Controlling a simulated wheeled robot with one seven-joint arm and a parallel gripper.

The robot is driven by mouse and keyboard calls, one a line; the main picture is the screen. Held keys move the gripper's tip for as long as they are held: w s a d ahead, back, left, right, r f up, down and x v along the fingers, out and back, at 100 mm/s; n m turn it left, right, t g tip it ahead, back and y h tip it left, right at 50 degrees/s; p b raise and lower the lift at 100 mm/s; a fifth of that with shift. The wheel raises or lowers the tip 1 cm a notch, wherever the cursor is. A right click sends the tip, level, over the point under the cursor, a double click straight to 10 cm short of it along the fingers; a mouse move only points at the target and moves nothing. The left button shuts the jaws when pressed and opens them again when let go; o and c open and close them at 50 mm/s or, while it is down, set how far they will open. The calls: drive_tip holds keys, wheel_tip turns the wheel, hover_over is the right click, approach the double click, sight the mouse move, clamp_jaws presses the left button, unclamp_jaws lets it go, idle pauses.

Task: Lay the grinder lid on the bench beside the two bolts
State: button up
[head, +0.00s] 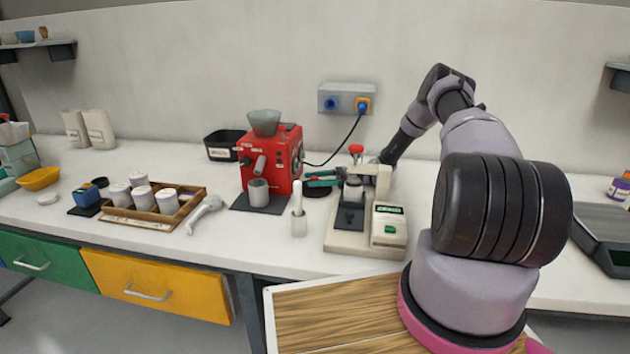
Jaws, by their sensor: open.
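The red grinder (270,158) stands at the back of the white bench (150,250), with a grey hopper (264,122) on top and a grey cup (258,191) under its spout. A dark round piece (316,192) lies on the bench just right of it; I cannot tell if it is the grinder lid. My arm reaches over the bench from the right and down behind the cream press-like machine (357,241). My gripper (320,179), seemingly the green-and-dark jaws above the round piece, is open and partly hidden. I cannot make out the two bolts.
A white pestle-like tool (298,215) stands between grinder and machine. A wooden tray (150,208) with several white jars and a grey handheld tool (205,212) lie to the left. A black bin (223,146) is behind. The bench's front middle strip is clear.

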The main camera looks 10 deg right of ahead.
drive_tip(key=d, duration=1.2)
drive_tip(key=shift+r, duration=0.15)
drive_tip(key=shift+d, duration=0.15)
